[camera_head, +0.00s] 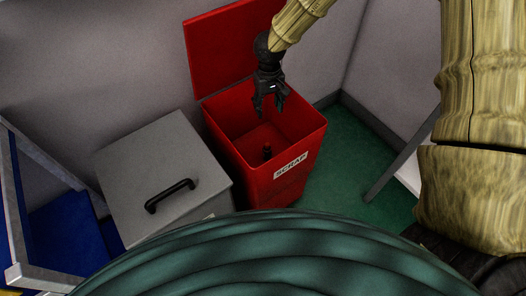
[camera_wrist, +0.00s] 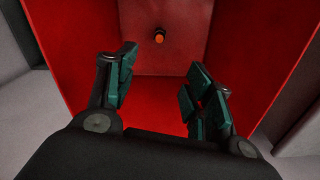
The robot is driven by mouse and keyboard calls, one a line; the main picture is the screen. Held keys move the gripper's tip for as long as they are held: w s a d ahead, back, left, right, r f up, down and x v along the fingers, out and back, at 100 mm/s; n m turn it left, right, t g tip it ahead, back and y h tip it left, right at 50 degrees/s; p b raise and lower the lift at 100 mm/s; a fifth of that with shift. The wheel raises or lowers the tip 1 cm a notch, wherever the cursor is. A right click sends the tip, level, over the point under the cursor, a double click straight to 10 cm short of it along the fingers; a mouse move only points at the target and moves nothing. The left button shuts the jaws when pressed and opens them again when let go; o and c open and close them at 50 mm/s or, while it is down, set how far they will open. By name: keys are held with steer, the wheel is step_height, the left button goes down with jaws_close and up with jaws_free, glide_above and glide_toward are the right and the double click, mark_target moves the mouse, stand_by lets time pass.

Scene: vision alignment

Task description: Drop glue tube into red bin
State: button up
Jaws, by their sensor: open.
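The red bin (camera_head: 308,140) stands against the wall with its lid raised and a "SCRAP" label on its front; its inside (camera_wrist: 195,55) fills much of the wrist view. My gripper (camera_head: 270,108) is over the bin's opening, pointing down, with its fingers apart; the wrist view shows nothing between the fingertips (camera_wrist: 158,85). A small dark object (camera_head: 267,152) is inside the bin, below my gripper. In the wrist view it shows as a small piece with an orange end (camera_wrist: 159,36), apart from the fingers. It looks like the glue tube, seen nearly end-on.
A grey bin with a closed lid (camera_head: 150,160) and a black handle stands left of the red bin. A blue shelf or cart with a grey frame (camera_head: 62,240) is at far left. Green floor (camera_head: 350,170) is clear at right.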

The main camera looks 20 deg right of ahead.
step_height(320, 180, up, 12)
stand_by(0.6)
steer(key=shift+r, duration=0.1)
